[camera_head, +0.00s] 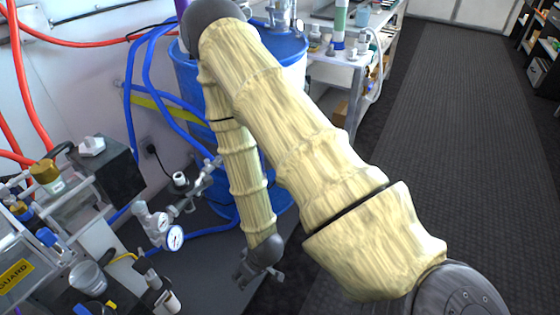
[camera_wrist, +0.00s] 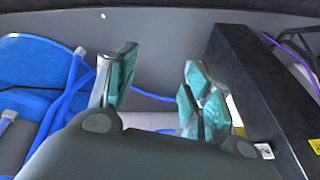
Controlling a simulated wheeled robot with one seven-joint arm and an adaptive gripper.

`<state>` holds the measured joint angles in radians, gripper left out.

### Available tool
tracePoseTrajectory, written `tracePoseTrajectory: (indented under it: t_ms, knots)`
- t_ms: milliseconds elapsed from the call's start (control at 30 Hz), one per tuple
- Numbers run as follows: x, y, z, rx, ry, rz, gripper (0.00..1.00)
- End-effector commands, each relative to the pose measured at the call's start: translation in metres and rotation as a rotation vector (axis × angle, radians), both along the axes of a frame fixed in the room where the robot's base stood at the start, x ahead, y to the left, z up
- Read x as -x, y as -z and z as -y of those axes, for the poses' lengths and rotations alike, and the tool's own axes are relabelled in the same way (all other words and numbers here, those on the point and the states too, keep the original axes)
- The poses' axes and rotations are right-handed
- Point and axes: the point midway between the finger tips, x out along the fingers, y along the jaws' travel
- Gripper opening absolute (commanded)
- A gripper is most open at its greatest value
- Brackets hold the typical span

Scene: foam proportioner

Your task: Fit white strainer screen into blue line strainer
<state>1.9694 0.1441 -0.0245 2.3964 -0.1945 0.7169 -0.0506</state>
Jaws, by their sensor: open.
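My gripper (camera_head: 260,272) hangs low beside the blue drum, to the right of the two pressure gauges. The wrist view shows its two teal-padded fingers (camera_wrist: 158,88) apart, with nothing seen held between them. I cannot surely make out the white strainer screen or the blue line strainer in either view. A small white part (camera_head: 91,146) sits on top of a black box at the left in the head view, but I cannot tell what it is. My arm hides part of the middle of the scene.
The blue drum (camera_head: 187,75) stands behind my arm. Pressure gauges (camera_head: 173,238), fittings and a clear cup (camera_head: 88,279) crowd the lower left. Blue hoses (camera_head: 128,85) hang by the wall. A dark box (camera_wrist: 250,85) stands right of the fingers. The dark floor (camera_head: 455,130) at right is clear.

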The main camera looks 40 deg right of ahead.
Motion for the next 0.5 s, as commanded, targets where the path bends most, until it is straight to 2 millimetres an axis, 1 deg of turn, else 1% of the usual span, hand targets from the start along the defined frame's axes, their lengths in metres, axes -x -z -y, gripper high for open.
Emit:
tracePoseTrajectory:
  t_ms: [33,100,200,300,333,400,500]
  knots:
    - [0.026,0.014,-0.002,0.013,0.013,-0.055,0.51]
    - [0.057,0.029,-0.004,0.031,0.036,-0.118,0.51]
    - [0.096,0.044,-0.005,0.056,0.065,-0.194,0.51]
    - [0.126,0.053,-0.005,0.077,0.086,-0.251,0.51]
    - [0.133,0.055,-0.006,0.081,0.09,-0.264,0.51]
    - [0.144,0.058,-0.006,0.091,0.1,-0.286,0.51]
    - [0.152,0.06,-0.006,0.096,0.106,-0.301,0.51]
